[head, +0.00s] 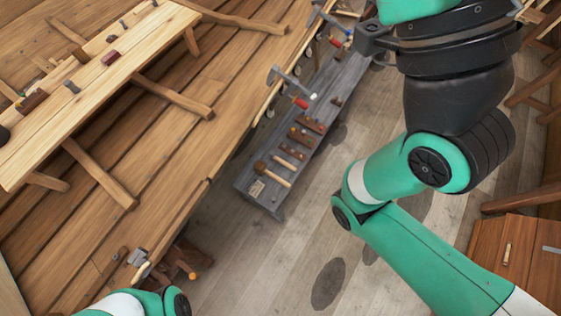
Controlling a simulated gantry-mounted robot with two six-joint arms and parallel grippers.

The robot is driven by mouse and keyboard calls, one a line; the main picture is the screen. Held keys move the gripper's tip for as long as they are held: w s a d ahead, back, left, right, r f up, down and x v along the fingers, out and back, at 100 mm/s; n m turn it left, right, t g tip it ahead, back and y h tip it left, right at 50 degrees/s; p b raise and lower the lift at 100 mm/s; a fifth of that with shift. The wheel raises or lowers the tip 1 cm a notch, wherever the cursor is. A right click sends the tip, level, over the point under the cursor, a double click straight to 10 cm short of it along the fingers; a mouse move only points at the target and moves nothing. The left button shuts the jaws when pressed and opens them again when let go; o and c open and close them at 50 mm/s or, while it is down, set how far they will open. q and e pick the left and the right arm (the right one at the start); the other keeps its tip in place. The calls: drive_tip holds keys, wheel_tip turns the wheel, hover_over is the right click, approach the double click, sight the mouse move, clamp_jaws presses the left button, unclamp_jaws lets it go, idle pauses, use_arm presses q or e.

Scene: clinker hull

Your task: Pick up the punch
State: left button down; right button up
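I cannot make out which thing is the punch. Several small tools lie on the pale wooden plank bench (120,75) at upper left. Among them are a dark red piece (111,58), a small grey piece (72,87) and a brown block (32,101). They are too small to name surely. My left arm shows only as a green and white part at the bottom edge, and its gripper is out of view. My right arm crosses the right side, and its gripper does not show.
A long grey tool bench (273,205) with mallets (273,173) and other handled tools stands in the middle. Clamps (289,86) grip the planked hull (190,150) edge beside it. A reddish wooden chest (520,250) stands at lower right. The floor (250,270) between is clear.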

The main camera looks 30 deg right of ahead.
use_arm(q)
drive_tip(key=shift+y, duration=0.3)
drive_tip(key=c, duration=0.5)
unclamp_jaws()
